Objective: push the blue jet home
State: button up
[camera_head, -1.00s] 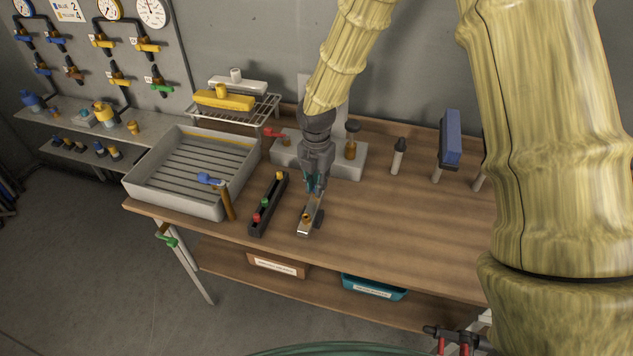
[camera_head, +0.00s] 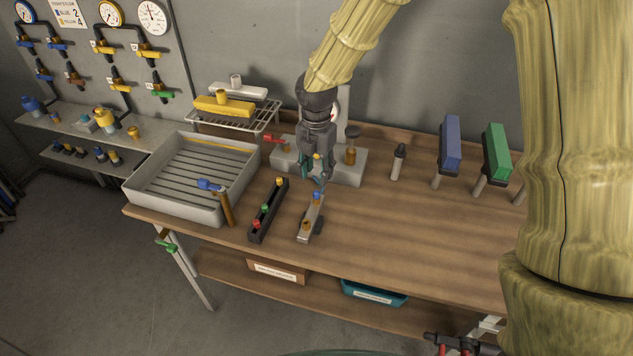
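The small blue jet (camera_head: 317,195) sits at the far end of a narrow grey holder (camera_head: 312,212) on the bench, and it looks upright. A brass fitting (camera_head: 305,225) sits at the holder's near end. My gripper (camera_head: 316,181) points down just above and behind the blue jet. Its fingers look parted with nothing between them, and a small gap shows above the jet. How deep the jet sits in its hole is too small to tell.
A grey tray (camera_head: 148,197) stands at the left. A pale block (camera_head: 347,171) with brass fittings is behind my gripper. The bench's front right is clear.

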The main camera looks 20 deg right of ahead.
jog(key=shift+r, duration=2.45)
